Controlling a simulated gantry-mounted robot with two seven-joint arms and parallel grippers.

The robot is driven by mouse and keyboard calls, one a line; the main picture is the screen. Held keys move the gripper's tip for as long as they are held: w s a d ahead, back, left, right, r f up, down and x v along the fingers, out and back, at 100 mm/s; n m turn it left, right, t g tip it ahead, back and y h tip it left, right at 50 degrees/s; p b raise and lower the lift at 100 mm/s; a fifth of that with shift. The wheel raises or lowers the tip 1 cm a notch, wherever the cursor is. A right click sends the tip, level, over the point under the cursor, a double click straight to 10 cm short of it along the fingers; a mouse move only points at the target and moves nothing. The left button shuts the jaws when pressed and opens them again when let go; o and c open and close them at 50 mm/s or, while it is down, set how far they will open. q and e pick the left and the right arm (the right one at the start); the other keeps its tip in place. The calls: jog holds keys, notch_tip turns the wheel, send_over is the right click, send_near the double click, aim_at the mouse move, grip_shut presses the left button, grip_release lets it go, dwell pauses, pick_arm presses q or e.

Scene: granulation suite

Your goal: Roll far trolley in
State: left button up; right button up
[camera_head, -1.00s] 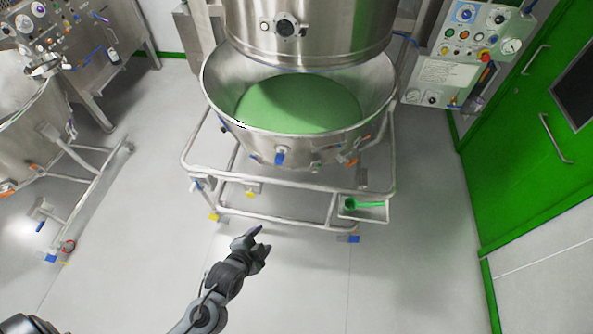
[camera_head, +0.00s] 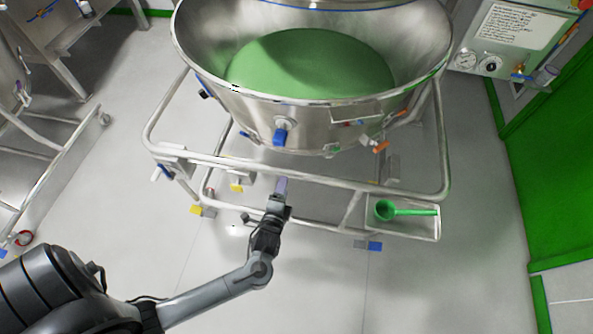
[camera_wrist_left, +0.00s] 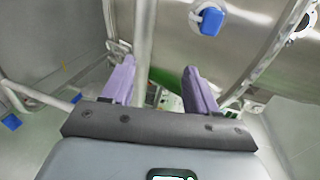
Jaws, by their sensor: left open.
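A steel trolley with tubular rails (camera_head: 365,188) carries a large steel bowl (camera_head: 245,112) with green contents (camera_head: 310,68). Its front rail crosses the middle of the head view. My left gripper (camera_head: 282,186) is at this front rail, a little left of its middle. In the left wrist view my open left gripper (camera_wrist_left: 158,82) has its two purple fingers apart, and a rail (camera_wrist_left: 144,40) shows between them. I cannot tell whether the fingers touch it. My right gripper is not in view.
A green scoop (camera_head: 385,210) lies in a small tray (camera_head: 425,232) at the trolley's right front corner. Another trolley (camera_head: 60,160) stands partly in view at left. A green door (camera_head: 560,190) is at right. The grey floor (camera_head: 450,290) in front is clear.

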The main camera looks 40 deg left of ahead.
aim_at(292, 173)
pick_arm(q)
jog(key=w+a+f+b, duration=0.1)
jog(key=w+b, duration=0.1)
jog(key=w, duration=0.1)
jog(key=w+a+f+b, duration=0.1)
jog(key=w+f+b, duration=0.1)
jog(key=w, duration=0.1)
jog(key=w+a+f+b, duration=0.1)
jog(key=w+f+b, duration=0.1)
jog(key=w, duration=0.1)
jog(key=shift+a+f, duration=0.15)
jog(key=shift+a, duration=0.1)
jog(key=shift+b+x, duration=0.35)
jog(key=shift+x, duration=0.55)
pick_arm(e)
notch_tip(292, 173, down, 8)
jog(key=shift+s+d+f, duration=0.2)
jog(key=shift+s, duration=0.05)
pick_arm(q)
jog(key=shift+c, duration=0.2)
grip_shut()
